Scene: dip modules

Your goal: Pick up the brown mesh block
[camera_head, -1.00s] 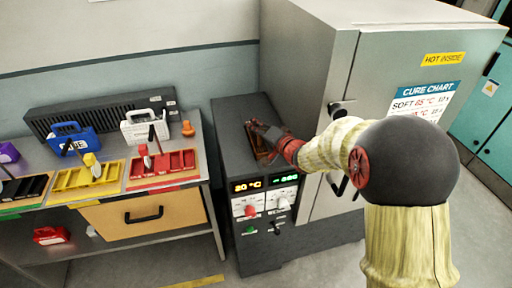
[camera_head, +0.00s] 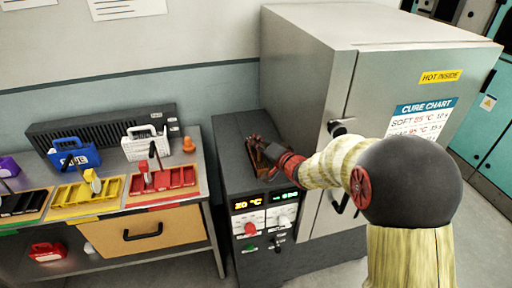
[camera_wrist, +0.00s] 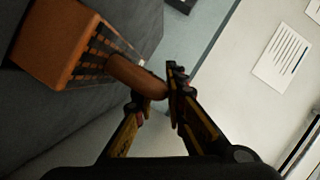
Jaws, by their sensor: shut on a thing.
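The brown mesh block (camera_wrist: 62,42) is in the upper left of the wrist view, with a dark grid on one face and a rounded brown handle (camera_wrist: 138,77) sticking out from it. My gripper (camera_wrist: 155,90) is shut on that handle. In the head view the block (camera_head: 256,158) is small and partly hidden by my gripper (camera_head: 262,148), over the top of the dark control cabinet. I cannot tell whether the block touches the cabinet top.
The dark cabinet (camera_head: 228,168) has dials and a lit display on its front. A grey oven (camera_head: 310,110) stands close on its right. At left, a bench holds a red tray (camera_head: 176,178), a yellow tray (camera_head: 70,198), a white block (camera_head: 142,148) and a blue block (camera_head: 78,158).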

